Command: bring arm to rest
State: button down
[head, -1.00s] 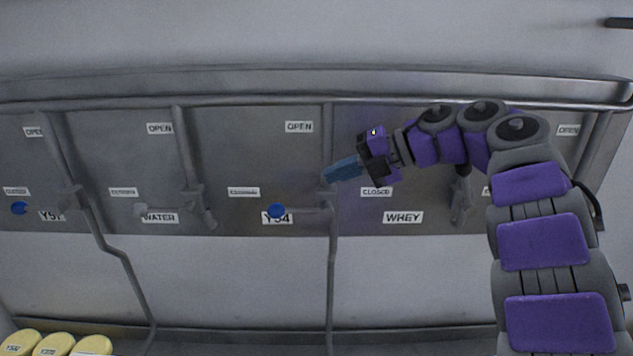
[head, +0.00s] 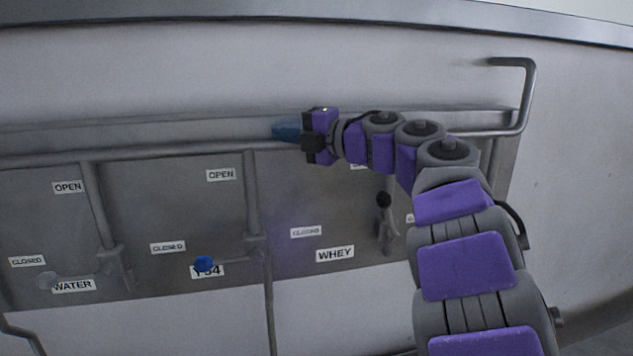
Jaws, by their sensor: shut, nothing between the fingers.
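My arm, purple and grey, reaches up from the lower right and bends left across the panel in the head view. My gripper (head: 287,131) has blue fingers that are shut with nothing between them. It points left in front of the horizontal rail at the panel's top, above and right of the OPEN label (head: 220,175). I cannot tell how far it is from the rail. It is apart from the blue-knobbed Y54 valve handle (head: 204,264), which lies level at the lower left.
A WATER valve handle (head: 48,281) with a pale knob is at the far left. A WHEY label (head: 335,254) sits beside a black-knobbed handle (head: 384,200), which stands near upright. A bent rail (head: 529,95) sticks out at the upper right. The pale wall right of it is bare.

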jog(key=w+d+r+m+t+h, duration=0.1)
jog(key=d+r+m+t+h, duration=0.35)
jog(key=d+m+t, duration=0.35)
jog(key=w+d+r+m+t+h, duration=0.25)
jog(key=d+m+t+h, duration=0.2)
jog(key=d+m, duration=0.35)
jog(key=s+d+f+m+g+h, duration=0.3)
jog(key=s+d+f+m+h, duration=0.3)
jog(key=d, duration=0.3)
jog(key=s+d+f+m+g+h, duration=0.3)
jog(key=d+f+m+h, duration=0.3)
jog(key=d+f, duration=0.2)
jog(key=s+f+m+g, duration=0.4)
jog(key=s+f+g, duration=0.4)
jog(key=s+f, duration=0.9)
jog(key=s+a+f+g+y, duration=0.35)
jog(key=s+a+f, duration=0.35)
jog(key=s, duration=0.5)
jog(key=s+a+f+g+y, duration=0.2)
jog(key=s+a+f+g, duration=0.3)
jog(key=s+f, duration=0.65)
notch_tip(320, 180, down, 20)
jog(key=b, duration=2.2)
jog(key=shift+s+f+b, duration=0.15)
jog(key=shift+s+b, duration=0.2)
jog(key=shift+s, duration=0.05)
